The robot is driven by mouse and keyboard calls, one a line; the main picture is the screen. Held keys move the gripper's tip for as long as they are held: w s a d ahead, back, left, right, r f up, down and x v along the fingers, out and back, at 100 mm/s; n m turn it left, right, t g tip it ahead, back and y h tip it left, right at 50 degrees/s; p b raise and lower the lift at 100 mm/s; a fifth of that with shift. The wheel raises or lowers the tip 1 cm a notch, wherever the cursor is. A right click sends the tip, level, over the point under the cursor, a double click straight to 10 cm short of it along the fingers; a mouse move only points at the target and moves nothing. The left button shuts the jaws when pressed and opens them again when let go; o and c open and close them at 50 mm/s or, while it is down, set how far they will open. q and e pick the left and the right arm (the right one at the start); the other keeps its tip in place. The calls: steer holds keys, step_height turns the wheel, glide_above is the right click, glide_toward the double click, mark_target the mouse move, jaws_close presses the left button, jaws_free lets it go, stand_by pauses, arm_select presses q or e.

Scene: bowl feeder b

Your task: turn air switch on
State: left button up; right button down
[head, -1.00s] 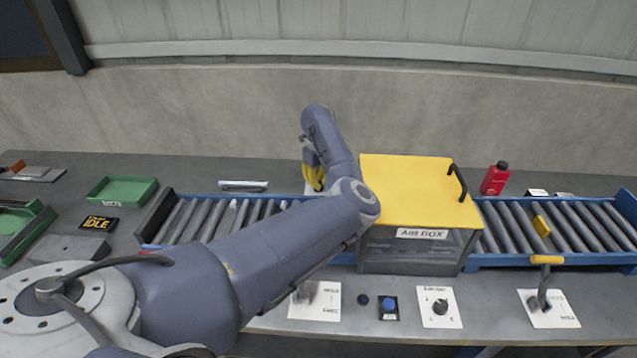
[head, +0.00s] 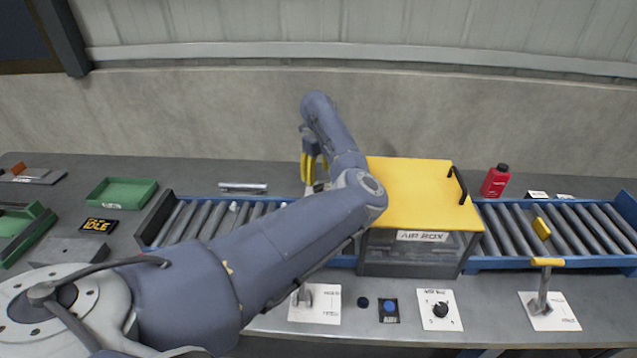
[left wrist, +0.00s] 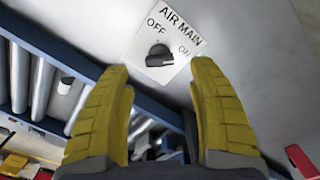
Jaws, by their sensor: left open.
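The air switch (left wrist: 158,57) is a black knob on a white plate marked AIR MAIN (left wrist: 176,20), with OFF at the upper left and ON at the right. It shows in the left wrist view, upper middle. The knob's bar appears to lie roughly crosswise; its exact setting is hard to tell. My left gripper (left wrist: 160,72) is open, its two yellow fingers pointing at the plate, one on either side of the knob and apart from it. In the head view my left gripper (head: 313,168) hangs behind the conveyor, and the arm and fingers mostly hide the switch. My right gripper is not in view.
A roller conveyor (head: 195,222) runs in front of the switch. The yellow-lidded air box (head: 415,190) stands to the right of my forearm. A metal bar (head: 243,187) lies left of the gripper, and a red bottle (head: 495,180) stands at the right.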

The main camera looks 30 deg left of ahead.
mark_target(318, 185)
arm_select(q)
step_height(318, 185, up, 7)
steer(key=shift+r, duration=0.2)
stand_by(0.6)
